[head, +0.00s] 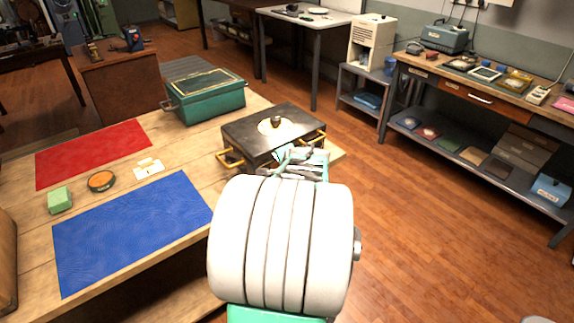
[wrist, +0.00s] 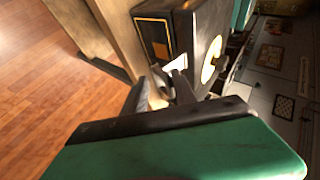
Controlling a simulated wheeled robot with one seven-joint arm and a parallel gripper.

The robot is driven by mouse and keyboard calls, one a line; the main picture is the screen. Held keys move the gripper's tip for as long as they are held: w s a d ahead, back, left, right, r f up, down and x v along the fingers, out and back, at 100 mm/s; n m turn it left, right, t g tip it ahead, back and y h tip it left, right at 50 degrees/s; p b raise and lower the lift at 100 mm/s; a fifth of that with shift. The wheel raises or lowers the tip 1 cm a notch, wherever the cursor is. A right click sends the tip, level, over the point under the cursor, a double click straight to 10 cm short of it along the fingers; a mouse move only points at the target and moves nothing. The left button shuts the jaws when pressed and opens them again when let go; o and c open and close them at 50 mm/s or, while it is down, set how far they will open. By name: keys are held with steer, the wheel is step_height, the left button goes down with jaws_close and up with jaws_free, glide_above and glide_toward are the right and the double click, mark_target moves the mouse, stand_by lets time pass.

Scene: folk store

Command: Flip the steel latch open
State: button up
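A black box (head: 243,128) with brass side handles and a round knob on a brass plate sits at the table's right end. My gripper (head: 290,154) is at its near right side, and my arm hides part of that side. In the wrist view my gripper (wrist: 163,84) has its two fingers apart, with tips close to the side of the box (wrist: 182,32). A small grey metal piece (wrist: 161,81), possibly the steel latch, shows between the fingertips. I cannot tell if the fingers touch it, or the latch's position.
A teal box (head: 208,103) stands behind the black box. A red mat (head: 92,152), a blue mat (head: 130,232), a green block (head: 60,200) and a round orange-brown tin (head: 101,181) lie to the left. Open floor lies right of the table (head: 338,155).

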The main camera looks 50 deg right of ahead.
steer(key=s+a+r+p, duration=0.2)
steer(key=a+r+p, duration=0.2)
steer(key=r, duration=0.2)
steer(key=shift+s+r+p, duration=0.15)
steer(key=shift+s+p, duration=0.2)
steer(key=shift+s, duration=0.05)
stand_by(0.3)
steer(key=p+v, duration=0.4)
steer(key=v, duration=0.3)
steer(key=shift+s+a+r+p, duration=0.2)
steer(key=shift+r+p, duration=0.05)
steer(key=shift+p, duration=0.1)
stand_by(0.3)
